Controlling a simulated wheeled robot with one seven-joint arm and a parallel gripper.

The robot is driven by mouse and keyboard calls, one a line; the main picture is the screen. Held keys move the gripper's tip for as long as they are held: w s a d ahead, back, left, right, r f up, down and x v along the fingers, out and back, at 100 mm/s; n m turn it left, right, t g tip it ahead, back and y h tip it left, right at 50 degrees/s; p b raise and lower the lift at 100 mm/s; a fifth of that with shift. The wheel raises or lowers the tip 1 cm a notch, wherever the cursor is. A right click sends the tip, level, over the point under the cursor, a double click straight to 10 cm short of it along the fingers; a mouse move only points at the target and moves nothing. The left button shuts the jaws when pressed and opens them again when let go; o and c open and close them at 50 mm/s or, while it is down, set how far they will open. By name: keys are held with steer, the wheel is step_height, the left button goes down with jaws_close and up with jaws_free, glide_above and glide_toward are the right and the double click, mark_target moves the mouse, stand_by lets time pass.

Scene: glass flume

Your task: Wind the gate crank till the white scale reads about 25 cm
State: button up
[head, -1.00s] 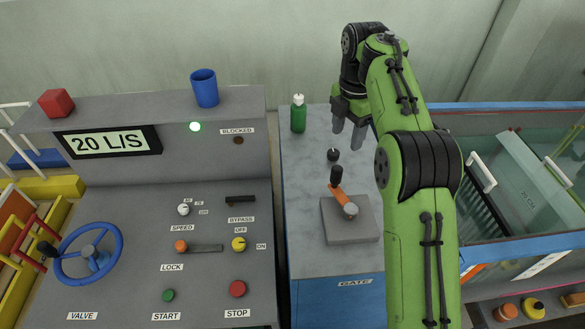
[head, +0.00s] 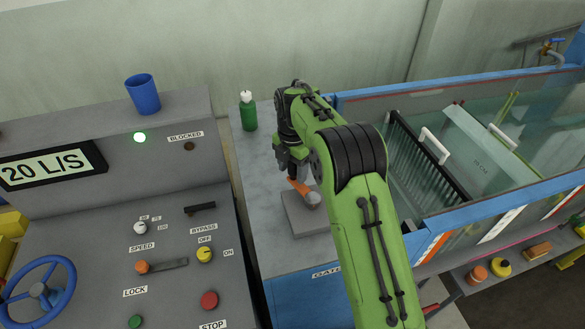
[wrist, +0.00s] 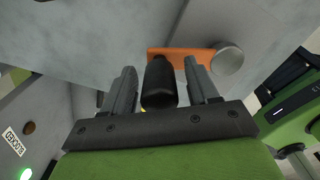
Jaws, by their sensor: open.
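The gate crank has an orange arm (head: 299,187) on a grey block (head: 304,214) on the grey cabinet top. Its black handle (wrist: 160,84) stands between the two fingers of my gripper (wrist: 161,86) in the wrist view. The fingers are open, with a small gap on each side of the handle. In the head view my gripper (head: 284,164) is down at the handle end of the crank and partly hides it.
A green bottle (head: 248,112) stands behind the crank on the cabinet. The control desk with its blue valve wheel (head: 38,291) and red stop button (head: 209,300) is at left. The glass flume with a dark grating (head: 425,155) is at right. A blue cup (head: 143,95) stands on the desk ledge.

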jaws_close()
steer(key=shift+w+d+r+m+p, duration=0.25)
steer(key=shift+d+m+p, duration=0.2)
steer(key=shift+m+p, duration=0.25)
steer(key=shift+w+d+f+m, duration=0.15)
steer(key=shift+d+m, duration=0.1)
steer(key=shift+m, duration=0.15)
jaws_free()
step_height(320, 180, up, 16)
steer(key=p, duration=0.3)
